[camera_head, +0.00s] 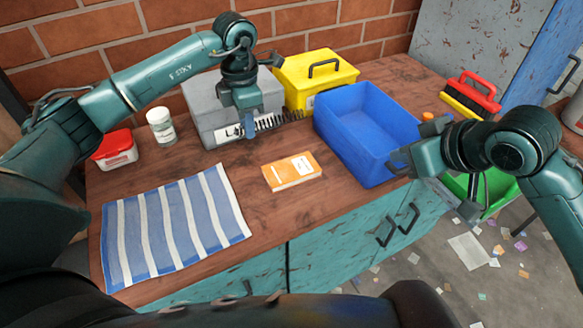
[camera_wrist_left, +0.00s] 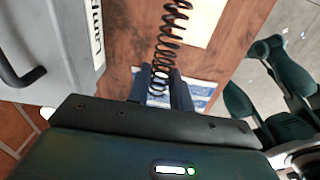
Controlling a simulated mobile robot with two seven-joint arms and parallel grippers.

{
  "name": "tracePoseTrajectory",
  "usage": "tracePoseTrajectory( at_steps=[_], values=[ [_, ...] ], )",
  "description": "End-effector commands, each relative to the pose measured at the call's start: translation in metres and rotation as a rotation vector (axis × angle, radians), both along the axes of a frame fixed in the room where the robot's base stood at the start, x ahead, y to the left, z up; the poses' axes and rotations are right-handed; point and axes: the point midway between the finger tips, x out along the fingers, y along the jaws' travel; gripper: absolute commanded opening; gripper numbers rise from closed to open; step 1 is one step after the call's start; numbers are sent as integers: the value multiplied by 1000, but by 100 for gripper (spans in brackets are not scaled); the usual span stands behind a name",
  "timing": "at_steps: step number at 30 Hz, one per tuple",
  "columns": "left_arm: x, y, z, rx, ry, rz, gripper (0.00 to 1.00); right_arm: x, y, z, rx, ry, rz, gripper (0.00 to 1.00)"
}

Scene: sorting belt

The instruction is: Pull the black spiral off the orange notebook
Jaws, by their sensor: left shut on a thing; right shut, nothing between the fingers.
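The orange notebook (camera_head: 292,171) lies flat on the wooden bench, with a white label on its cover. The black spiral (camera_head: 270,122) is apart from it, held above the bench in front of the grey box. My left gripper (camera_head: 251,131) is shut on the spiral near one end; the coil sticks out to the right. In the left wrist view the spiral (camera_wrist_left: 171,38) stretches away from between the fingers (camera_wrist_left: 160,88). My right gripper (camera_head: 398,162) is shut and empty beside the right side of the blue bin.
The grey labelled box (camera_head: 205,105) and yellow toolbox (camera_head: 312,78) stand behind. An open blue bin (camera_head: 372,168) is right of the notebook. A striped cloth (camera_head: 175,225), white jar (camera_head: 161,128) and red-lidded tub (camera_head: 115,150) are left. A green bin (camera_head: 500,190) stands beyond the bench.

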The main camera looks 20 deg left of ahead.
Motion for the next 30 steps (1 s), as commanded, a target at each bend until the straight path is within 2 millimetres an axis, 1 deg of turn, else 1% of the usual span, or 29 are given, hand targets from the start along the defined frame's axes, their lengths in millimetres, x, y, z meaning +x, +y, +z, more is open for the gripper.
tracePoseTrajectory(
  at_steps=[12,30],
  values=[
    [-28,-32,6,0,0,-3,7,0,0,13,0,0,0,0],
    [-65,-76,11,0,0,-2,7,0,0,24,0,0,0,0]
  ],
)
